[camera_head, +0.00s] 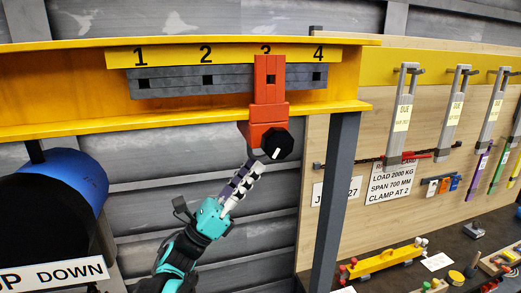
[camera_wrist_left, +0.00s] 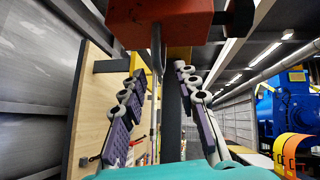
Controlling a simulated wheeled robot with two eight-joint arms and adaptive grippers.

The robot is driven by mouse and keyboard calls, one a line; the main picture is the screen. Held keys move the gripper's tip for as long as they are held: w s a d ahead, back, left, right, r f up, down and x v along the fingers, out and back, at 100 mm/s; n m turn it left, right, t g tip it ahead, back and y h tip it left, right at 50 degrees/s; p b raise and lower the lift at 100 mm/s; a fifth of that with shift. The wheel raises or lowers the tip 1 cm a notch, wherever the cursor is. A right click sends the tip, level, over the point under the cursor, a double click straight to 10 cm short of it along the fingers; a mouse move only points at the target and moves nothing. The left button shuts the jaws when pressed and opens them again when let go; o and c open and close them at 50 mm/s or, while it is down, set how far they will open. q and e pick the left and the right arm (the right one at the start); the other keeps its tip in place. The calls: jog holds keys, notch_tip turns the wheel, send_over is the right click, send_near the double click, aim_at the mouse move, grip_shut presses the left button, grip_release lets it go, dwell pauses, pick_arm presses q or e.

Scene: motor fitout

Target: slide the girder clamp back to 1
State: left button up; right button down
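The red girder clamp (camera_head: 269,95) hangs on the yellow girder (camera_head: 60,88), over the grey slotted rail (camera_head: 230,82), at the mark 3. The mark 1 (camera_head: 140,58) is on the yellow strip far to its left. The clamp's lower block carries a black knob (camera_head: 277,144). My left gripper (camera_head: 258,168) is just below the block and knob, pointing up. In the left wrist view the clamp's red underside (camera_wrist_left: 165,22) is above the fingers. These fingers (camera_wrist_left: 158,90) are apart with nothing gripped between them. Whether they touch the clamp cannot be told. My right gripper is not in view.
A dark post (camera_head: 335,190) stands right of the clamp. A wooden board (camera_head: 440,110) holds hanging tools and a placard (camera_head: 391,182) reading "CLAMP AT 2". A blue drum (camera_head: 75,175) is at left. The rail between 1 and 3 is clear.

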aim_at(261, 156)
pick_arm(q)
jog(key=shift+p+x, duration=0.4)
jog(key=shift+x, duration=1.5)
jog(key=shift+c, duration=0.4)
grip_shut()
jog(key=shift+s+a, duration=0.25)
jog(key=shift+a, duration=0.65)
jog(key=shift+s+a, duration=0.25)
jog(key=shift+a, duration=0.6)
jog(key=shift+s+a, duration=0.3)
jog(key=shift+a, duration=0.6)
jog(key=shift+c, duration=0.5)
grip_release()
jog(key=shift+d, duration=0.15)
jog(key=shift+o, duration=0.9)
jog(key=shift+w, duration=0.2)
jog(key=v, duration=1.2)
